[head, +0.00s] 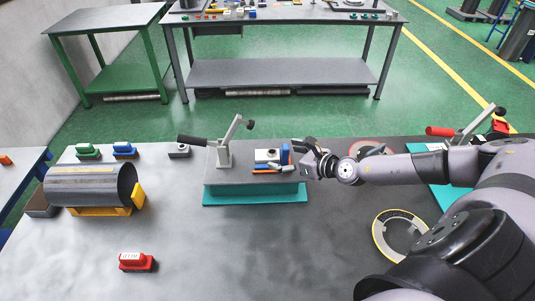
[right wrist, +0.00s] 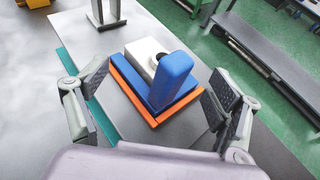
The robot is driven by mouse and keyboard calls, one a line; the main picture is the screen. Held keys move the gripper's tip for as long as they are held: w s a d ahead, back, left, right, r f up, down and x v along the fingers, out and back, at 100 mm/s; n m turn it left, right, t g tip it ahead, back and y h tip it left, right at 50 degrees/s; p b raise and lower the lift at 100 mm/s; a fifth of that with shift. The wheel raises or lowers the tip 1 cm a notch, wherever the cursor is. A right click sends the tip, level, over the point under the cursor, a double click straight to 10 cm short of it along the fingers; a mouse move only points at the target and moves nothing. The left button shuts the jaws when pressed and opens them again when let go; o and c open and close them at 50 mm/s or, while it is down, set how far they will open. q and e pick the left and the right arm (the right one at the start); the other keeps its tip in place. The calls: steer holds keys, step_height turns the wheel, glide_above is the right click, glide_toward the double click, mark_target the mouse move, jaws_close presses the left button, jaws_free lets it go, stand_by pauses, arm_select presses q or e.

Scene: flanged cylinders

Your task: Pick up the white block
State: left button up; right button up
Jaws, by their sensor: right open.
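A white block (head: 267,155) with a dark round knob sits on the grey clamp plate at the table's middle; the right wrist view shows it too (right wrist: 146,50). An upright blue piece (right wrist: 171,80) stands against it, with a blue base on an orange base (right wrist: 133,96) under them. My right gripper (head: 303,157) is open beside this stack, on its right in the head view. In the wrist view its fingers (right wrist: 158,92) are spread on either side of the stack, apart from the block. My left gripper is out of view.
A toggle clamp (head: 224,150) rises left of the white block. A grey cylinder (head: 90,188) on yellow supports lies at the left. A red block (head: 137,262) is at the front left. The front middle is clear.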

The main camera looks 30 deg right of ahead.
mark_target(271, 153)
steer(key=shift+w+a+p, duration=0.1)
steer(key=shift+w+p, duration=0.3)
steer(key=shift+w, duration=0.05)
steer(key=shift+p+x, duration=0.55)
steer(key=shift+x, duration=1.75)
steer(key=shift+s, duration=0.1)
steer(key=shift+c, duration=0.2)
steer(key=shift+s, duration=0.1)
steer(key=shift+c, duration=0.6)
steer(key=c, duration=0.8)
steer(key=shift+a+f, duration=0.15)
steer(key=shift+f, duration=0.1)
jaws_close()
steer(key=shift+s, duration=0.1)
